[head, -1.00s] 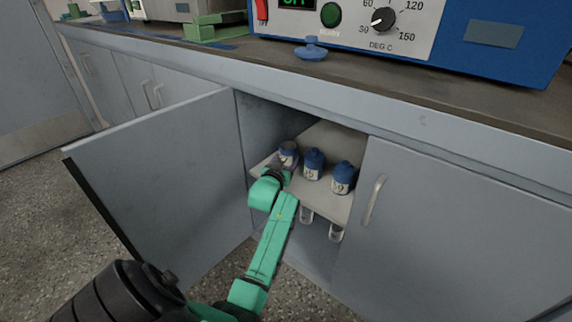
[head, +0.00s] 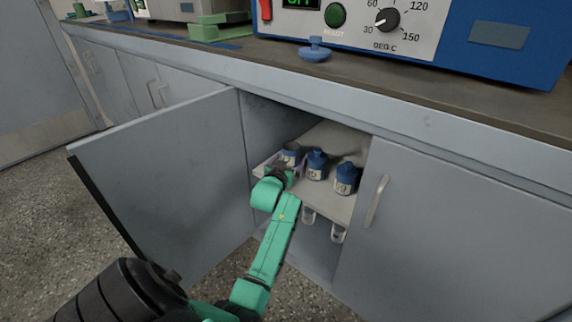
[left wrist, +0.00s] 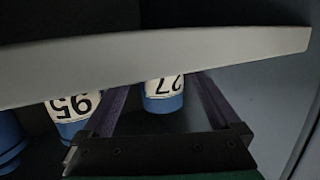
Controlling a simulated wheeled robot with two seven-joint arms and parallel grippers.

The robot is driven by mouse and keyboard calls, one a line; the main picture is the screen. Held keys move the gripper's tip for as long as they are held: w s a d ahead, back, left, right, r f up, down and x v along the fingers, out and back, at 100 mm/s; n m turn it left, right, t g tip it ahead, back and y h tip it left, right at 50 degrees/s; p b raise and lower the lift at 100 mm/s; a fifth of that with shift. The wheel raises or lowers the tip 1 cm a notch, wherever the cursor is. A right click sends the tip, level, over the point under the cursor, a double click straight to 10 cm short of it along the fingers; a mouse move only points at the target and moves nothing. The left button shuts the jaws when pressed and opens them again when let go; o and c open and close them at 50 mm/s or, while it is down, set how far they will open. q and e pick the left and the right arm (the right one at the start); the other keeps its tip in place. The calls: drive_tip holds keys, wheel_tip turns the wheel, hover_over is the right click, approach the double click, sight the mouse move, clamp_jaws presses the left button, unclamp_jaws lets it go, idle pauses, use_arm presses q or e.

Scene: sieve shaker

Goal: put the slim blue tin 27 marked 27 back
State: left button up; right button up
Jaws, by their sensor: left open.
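The slim blue tin 27 (head: 291,154) stands upright on the cupboard shelf, leftmost of the row in the head view. In the left wrist view, where labels are upside down, tin 27 (left wrist: 163,95) shows its white label and blue end between the two fingers. The shelf's edge hides part of it. My left gripper (head: 284,170) reaches over the shelf's front edge. It is open, with its fingers (left wrist: 165,95) on both sides of the tin and visible gaps beside it. My right gripper is not in view.
The shelf (head: 335,208) has glassware (head: 338,233) below. An open door (head: 155,180) stands left, a closed one (head: 450,235) right.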

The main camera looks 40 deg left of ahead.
sight(289, 159)
use_arm(q)
drive_tip(key=shift+r, duration=0.25)
drive_tip(key=p+v, duration=0.2)
drive_tip(key=v, duration=0.2)
drive_tip(key=shift+s+r+p, duration=0.1)
drive_tip(key=shift+r+p, duration=0.05)
drive_tip(key=shift+p, duration=0.15)
drive_tip(key=p+v, duration=0.2)
drive_tip(key=v, duration=0.5)
drive_tip(key=shift+s, duration=0.4)
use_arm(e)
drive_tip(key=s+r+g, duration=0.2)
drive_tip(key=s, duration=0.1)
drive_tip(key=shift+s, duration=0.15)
use_arm(q)
drive_tip(key=shift+d, duration=0.15)
